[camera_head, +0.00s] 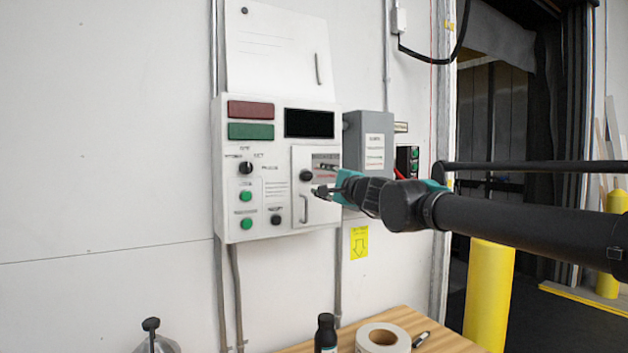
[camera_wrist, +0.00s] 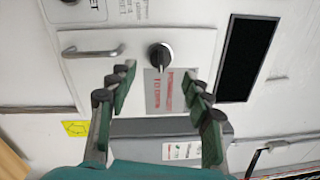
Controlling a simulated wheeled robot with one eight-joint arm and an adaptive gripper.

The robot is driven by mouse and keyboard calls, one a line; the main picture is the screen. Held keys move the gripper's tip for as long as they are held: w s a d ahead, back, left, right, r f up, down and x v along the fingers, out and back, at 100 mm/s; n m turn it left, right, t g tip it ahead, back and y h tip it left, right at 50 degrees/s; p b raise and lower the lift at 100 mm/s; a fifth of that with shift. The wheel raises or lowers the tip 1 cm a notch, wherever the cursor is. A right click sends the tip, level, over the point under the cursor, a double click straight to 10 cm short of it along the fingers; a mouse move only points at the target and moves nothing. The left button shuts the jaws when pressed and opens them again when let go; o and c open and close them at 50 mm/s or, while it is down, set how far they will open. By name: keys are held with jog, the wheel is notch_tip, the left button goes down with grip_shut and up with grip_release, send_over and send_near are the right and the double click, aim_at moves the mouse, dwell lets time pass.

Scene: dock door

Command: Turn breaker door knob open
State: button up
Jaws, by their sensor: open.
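The breaker door (camera_head: 298,215) is a small white panel at the lower right of the wall control box, and it looks closed. Its black round knob (camera_head: 306,176) sits near the top left of the door, above a grey pull handle (camera_head: 305,208). In the wrist view the knob (camera_wrist: 160,56) has a light pointer edge and lies just beyond the gap between my fingertips. My gripper (camera_head: 322,192) is in front of the door, to the right of and slightly below the knob. In the wrist view my gripper (camera_wrist: 161,78) is open, with nothing between its fingers.
The control box (camera_head: 232,180) also carries another black selector knob (camera_head: 246,168) and green buttons. A grey box (camera_head: 368,155) is mounted close on its right. Below stands a wooden table (camera_head: 405,322) with a tape roll (camera_head: 383,338) and a dark bottle (camera_head: 326,334).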

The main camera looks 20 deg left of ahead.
jog(key=v, duration=0.6)
jog(key=shift+d, duration=0.1)
jog(key=s+d+f+n+g+h, duration=0.25)
jog(key=d+f, duration=0.35)
jog(key=f, duration=0.5)
jog(key=s+d+f+n+g+h, duration=0.1)
jog(key=d+f+n, duration=0.3)
jog(key=d+f, duration=0.55)
jog(key=s+d+f+n+g+h, duration=0.2)
jog(key=d+f+n, duration=0.15)
jog(key=f, duration=0.95)
jog(key=s+d+f+g+h, duration=0.1)
jog(key=s+d+f+h, duration=0.3)
jog(key=s+d+f, duration=0.3)
jog(key=s+d+f+g+h, duration=0.1)
jog(key=s+d+f+h, duration=0.3)
jog(key=s+d+f, duration=0.4)
jog(key=d+f, duration=0.6)
jog(key=d, duration=0.2)
jog(key=shift+n+g+h, duration=0.3)
jog(key=shift+g+h, duration=0.05)
jog(key=shift+w, duration=0.1)
